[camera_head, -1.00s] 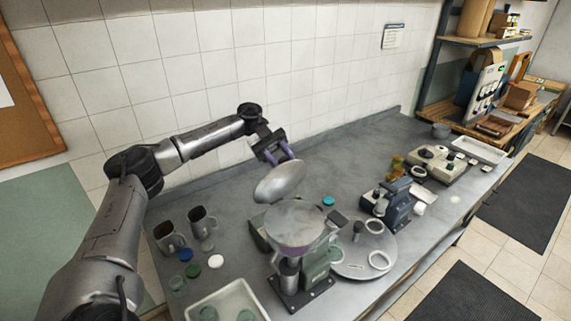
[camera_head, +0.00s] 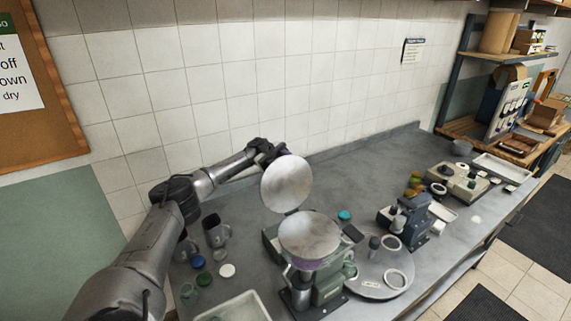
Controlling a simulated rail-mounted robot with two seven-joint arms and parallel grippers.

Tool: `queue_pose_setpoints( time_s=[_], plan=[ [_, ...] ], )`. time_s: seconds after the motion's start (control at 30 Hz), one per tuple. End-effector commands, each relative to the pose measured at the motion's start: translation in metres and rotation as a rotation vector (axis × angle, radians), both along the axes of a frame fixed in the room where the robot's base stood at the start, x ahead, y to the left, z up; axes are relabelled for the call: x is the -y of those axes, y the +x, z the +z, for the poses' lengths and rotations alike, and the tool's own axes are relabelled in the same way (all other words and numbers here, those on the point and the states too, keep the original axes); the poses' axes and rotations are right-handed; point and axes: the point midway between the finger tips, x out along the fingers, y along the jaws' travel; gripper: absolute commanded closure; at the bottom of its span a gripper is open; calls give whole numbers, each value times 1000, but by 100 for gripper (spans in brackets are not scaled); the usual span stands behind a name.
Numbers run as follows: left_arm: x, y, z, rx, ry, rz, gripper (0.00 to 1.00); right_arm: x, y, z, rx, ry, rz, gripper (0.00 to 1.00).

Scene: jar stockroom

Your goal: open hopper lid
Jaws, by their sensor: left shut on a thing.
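The hopper lid (camera_head: 287,184) is a round grey metal disc. It stands raised and steeply tilted above the back of the hopper (camera_head: 308,238), which sits on a grey-green machine (camera_head: 328,286). The hopper's round top shows pale grey below the lid. My left gripper (camera_head: 271,153) is behind the lid at its upper left edge, shut on the lid. Its fingertips are mostly hidden by the lid. My right gripper is not in view.
A white tray (camera_head: 240,308) is in front. A round plate with rings (camera_head: 380,272) and a blue machine (camera_head: 407,221) stand to the right. The back counter is clear.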

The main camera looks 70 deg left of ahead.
Motion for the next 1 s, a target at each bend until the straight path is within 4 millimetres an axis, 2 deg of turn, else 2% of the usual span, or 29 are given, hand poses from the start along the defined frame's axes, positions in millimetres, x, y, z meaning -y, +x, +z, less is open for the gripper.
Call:
queue_pose_setpoints(
  time_s=[0.4,0.43,0.7,1.0],
  plan=[
    [0,0,0,0,-6,-2,100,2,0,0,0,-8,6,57],
    [0,0,0,0,-6,-2,63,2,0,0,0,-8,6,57],
    [0,0,0,0,-5,-1,39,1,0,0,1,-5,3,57],
    [0,0,3,2,-4,0,39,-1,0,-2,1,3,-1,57]
  ],
)
